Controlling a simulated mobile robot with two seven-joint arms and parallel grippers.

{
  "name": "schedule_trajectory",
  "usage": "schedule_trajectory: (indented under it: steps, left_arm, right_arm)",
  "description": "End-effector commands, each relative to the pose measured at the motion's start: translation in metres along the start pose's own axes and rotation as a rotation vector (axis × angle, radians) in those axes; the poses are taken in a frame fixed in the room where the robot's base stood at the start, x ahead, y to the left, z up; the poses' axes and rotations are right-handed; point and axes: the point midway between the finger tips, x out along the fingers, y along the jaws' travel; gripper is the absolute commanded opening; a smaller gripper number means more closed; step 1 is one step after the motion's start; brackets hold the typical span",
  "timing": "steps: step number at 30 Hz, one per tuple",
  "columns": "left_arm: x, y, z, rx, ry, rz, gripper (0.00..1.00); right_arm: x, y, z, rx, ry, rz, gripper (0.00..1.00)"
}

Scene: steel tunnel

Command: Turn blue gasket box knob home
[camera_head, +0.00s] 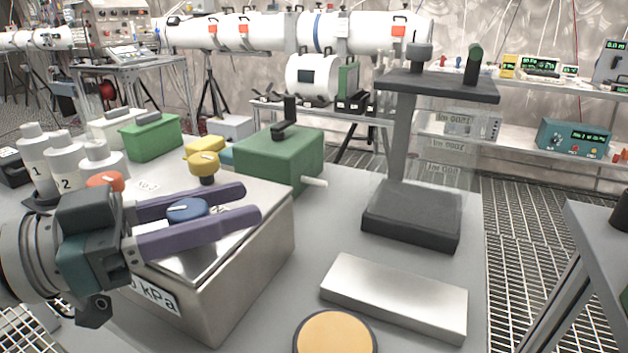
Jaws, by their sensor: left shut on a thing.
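The blue knob (187,210) sits on the sloped top of a steel box (255,258) with a kPa label on its front. A white pointer line crosses the knob's top. My left gripper (247,204) comes in from the left, with its two purple fingers on either side of the blue knob, shut on it. The fingertips reach past the knob to the right. The fingers hide parts of the scale marks around the blue knob. My right gripper is not in view.
A green box (280,158) with a black handle stands behind the steel box. White numbered bottles (64,160) stand at the left. A dark grey stand (410,215), a metal block (395,298) and an orange round pad (335,334) are to the right. Some bench between them is clear.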

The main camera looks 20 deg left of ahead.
Motion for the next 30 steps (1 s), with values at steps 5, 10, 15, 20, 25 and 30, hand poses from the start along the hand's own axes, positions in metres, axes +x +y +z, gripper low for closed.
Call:
schedule_trajectory:
  steps: [5,10,15,20,25,30]
  left_arm:
    - [0.0,0.0,-0.001,-0.002,0.002,0.0,0.0]
    - [0.0,0.0,-0.001,-0.002,0.002,-0.001,0.63]
    - [0.0,0.0,-0.001,-0.001,0.002,-0.001,0.74]
    - [0.0,0.0,0.0,-0.001,0.001,-0.001,0.74]
    - [-0.014,0.0,0.0,-0.002,-0.004,-0.002,0.74]
    - [-0.045,0.0,0.0,-0.003,-0.006,-0.001,0.74]
  right_arm:
    - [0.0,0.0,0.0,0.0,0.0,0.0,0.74]
    - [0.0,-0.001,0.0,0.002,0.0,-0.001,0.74]
    - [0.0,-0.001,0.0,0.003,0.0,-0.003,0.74]
    - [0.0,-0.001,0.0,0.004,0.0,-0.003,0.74]
    - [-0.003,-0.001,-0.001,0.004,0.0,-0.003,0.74]
    - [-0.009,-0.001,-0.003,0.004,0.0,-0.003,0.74]
